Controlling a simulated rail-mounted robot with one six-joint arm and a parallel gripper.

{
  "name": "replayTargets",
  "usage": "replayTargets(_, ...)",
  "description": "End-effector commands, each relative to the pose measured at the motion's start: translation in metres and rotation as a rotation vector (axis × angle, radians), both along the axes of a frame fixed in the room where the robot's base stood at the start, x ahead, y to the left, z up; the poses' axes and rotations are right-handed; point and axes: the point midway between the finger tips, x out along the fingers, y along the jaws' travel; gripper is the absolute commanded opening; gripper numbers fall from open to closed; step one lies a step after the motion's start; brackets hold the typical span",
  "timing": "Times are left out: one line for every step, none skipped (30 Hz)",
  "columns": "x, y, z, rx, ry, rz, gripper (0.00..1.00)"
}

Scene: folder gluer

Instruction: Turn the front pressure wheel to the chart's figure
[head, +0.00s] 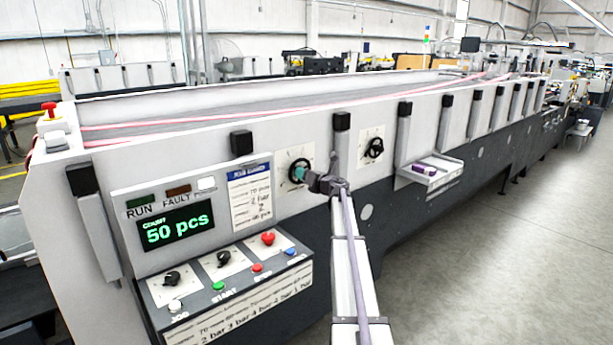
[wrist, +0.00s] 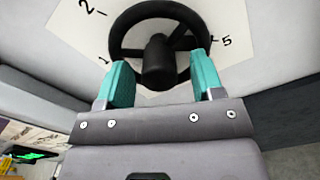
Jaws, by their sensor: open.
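The nearer black wheel (head: 289,160) sits on a white dial plate on the machine's side, right of the paper chart (head: 250,192). The chart has several lines; one seems to read 2 bar, the rest is too small to read surely. In the wrist view the wheel (wrist: 122,28) shows a thick hub, spokes and the dial figures 1, 2 and 5. Where the wheel points is unclear. My gripper (wrist: 161,66) is open, its teal fingers either side of the hub, close in front of the rim. Contact with the wheel cannot be told. In the head view my gripper (head: 300,174) partly covers the wheel.
A second black wheel (head: 374,149) is farther right. A small tray (head: 431,176) with purple items juts out beyond it. The control panel (head: 175,227) reads 50 pcs, with knobs and buttons (head: 218,286) below. The floor at right is clear.

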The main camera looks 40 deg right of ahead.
Motion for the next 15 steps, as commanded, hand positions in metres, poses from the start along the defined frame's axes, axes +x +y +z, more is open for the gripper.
replayTargets(-0.0002, 0.0002, 0.0000, 0.000, 0.000, 0.000, 0.61)
replayTargets(-0.0004, 0.0002, 0.0000, 0.000, 0.000, 0.000, 0.61)
replayTargets(-0.0005, 0.0003, 0.0000, 0.000, 0.000, 0.000, 0.61)
replayTargets(-0.0005, 0.0003, 0.0000, 0.000, 0.000, 0.000, 0.61)
replayTargets(-0.0006, 0.0003, 0.0000, 0.000, 0.000, 0.000, 0.58)
replayTargets(-0.0006, 0.0003, 0.0000, 0.000, 0.000, 0.000, 0.55)
replayTargets(-0.0006, 0.0003, 0.0000, 0.000, 0.000, 0.000, 0.52)
replayTargets(-0.0006, 0.0003, -0.0001, 0.000, 0.000, 0.000, 0.49)
replayTargets(-0.0007, 0.0003, 0.0000, 0.000, 0.000, 0.000, 0.45)
replayTargets(-0.0007, 0.0003, 0.0000, 0.000, 0.000, 0.000, 0.42)
replayTargets(-0.0007, 0.0003, 0.0000, 0.000, 0.000, 0.000, 0.39)
replayTargets(-0.0007, 0.0003, 0.0000, 0.000, 0.000, 0.000, 0.35)
replayTargets(-0.0007, 0.0003, 0.0000, 0.000, 0.000, 0.000, 0.32)
replayTargets(-0.0008, 0.0003, 0.0000, 0.000, 0.000, 0.000, 0.30)
replayTargets(-0.0008, 0.0003, 0.0000, 0.000, 0.000, 0.000, 0.26)
